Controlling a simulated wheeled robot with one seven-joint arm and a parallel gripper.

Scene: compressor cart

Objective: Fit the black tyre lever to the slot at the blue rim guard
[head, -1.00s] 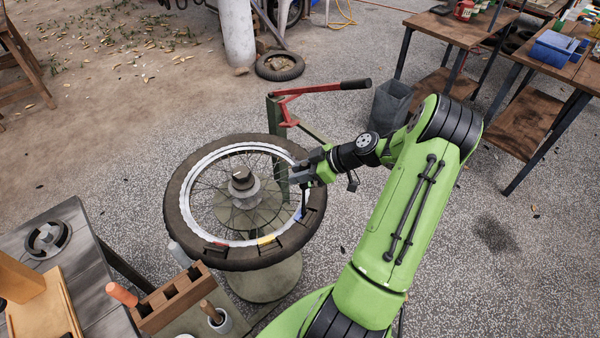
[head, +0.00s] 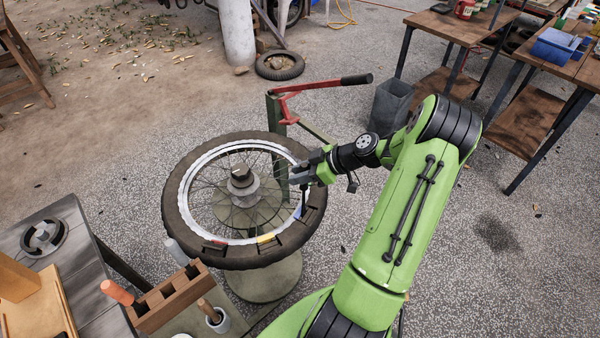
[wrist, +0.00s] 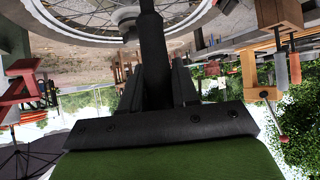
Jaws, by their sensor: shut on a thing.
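My gripper (head: 301,174) is over the right side of the spoked wheel's rim (head: 200,172). In the wrist view the black tyre lever (wrist: 153,55) stands between the jaws, which are shut on it, and reaches toward the wheel. In the head view only a thin dark part of the lever shows below the gripper. The blue rim guard (head: 298,212) is on the right front of the rim, close below the gripper. The slot is too small to make out, and I cannot tell whether the lever's tip touches it.
A red lever arm with a black grip (head: 356,79) rises behind the wheel. A wooden tool block (head: 170,298) stands at front left. A grey bin (head: 391,103) stands at right.

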